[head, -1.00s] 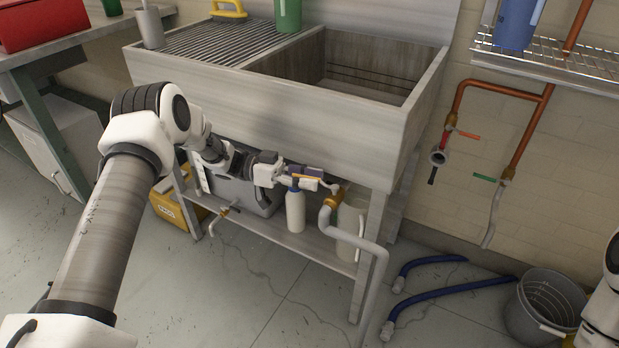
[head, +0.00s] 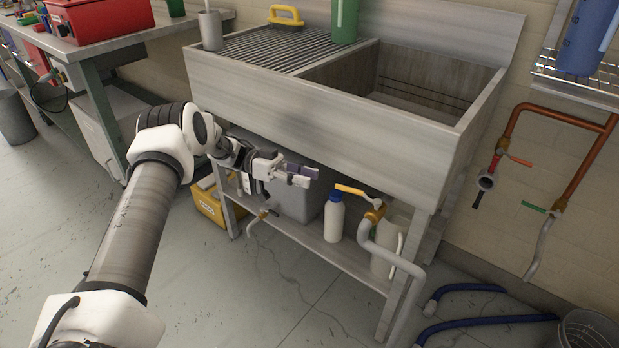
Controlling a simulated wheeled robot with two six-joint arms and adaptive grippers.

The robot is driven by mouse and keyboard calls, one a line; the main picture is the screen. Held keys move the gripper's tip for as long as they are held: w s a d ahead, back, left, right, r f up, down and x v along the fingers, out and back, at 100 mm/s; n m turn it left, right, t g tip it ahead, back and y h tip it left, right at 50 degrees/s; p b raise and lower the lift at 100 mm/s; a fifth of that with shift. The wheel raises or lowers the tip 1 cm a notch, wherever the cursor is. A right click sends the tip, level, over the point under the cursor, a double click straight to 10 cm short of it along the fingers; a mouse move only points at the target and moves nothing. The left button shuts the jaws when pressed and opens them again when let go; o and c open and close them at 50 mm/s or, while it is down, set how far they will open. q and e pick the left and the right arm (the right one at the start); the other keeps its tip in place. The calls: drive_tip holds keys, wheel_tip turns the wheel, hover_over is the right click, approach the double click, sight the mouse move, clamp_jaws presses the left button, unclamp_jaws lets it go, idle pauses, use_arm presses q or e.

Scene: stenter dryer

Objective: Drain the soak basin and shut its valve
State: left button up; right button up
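The soak basin (head: 330,120) is a grey stone-like sink with a ribbed drainboard at its left. I see no water surface in the visible part of its inside. Under its right end, a brass valve (head: 374,214) sits on a grey drain pipe (head: 398,262). Its orange-yellow lever (head: 352,190) points left, roughly level. My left gripper (head: 308,175) is under the basin's front, just left of the lever tip. Its fingers look apart, with nothing between them, and clear of the lever. My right gripper is not in view.
A white bottle with a blue cap (head: 334,218), a grey bin (head: 298,200) and a translucent jug (head: 383,262) stand on the lower shelf. Blue hoses (head: 480,325) lie on the floor at right. The front floor is clear.

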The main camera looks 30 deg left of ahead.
sight(350, 192)
use_arm(q)
drive_tip(key=shift+m, duration=0.3)
clamp_jaws()
drive_tip(key=s+f+m+t+y+p, duration=0.45)
drive_tip(key=f+m+t, duration=0.35)
drive_tip(key=m, duration=0.3)
drive_tip(key=s+d+r+n+t+y+p, duration=0.2)
drive_tip(key=s+d+r+y+p, duration=0.2)
drive_tip(key=s+r+p, duration=0.55)
drive_tip(key=shift+w+a+r+b+x, duration=0.3)
drive_tip(key=shift+b+x, duration=0.85)
drive_tip(key=shift+x, duration=1)
drive_tip(key=shift+w+a+r+b+x, duration=0.3)
drive_tip(key=shift+b+x, duration=0.85)
drive_tip(key=shift+x, duration=0.95)
drive_tip(key=shift+w+a+r+b+x, duration=0.3)
drive_tip(key=shift+b+x, duration=0.85)
drive_tip(key=shift+x, duration=1)
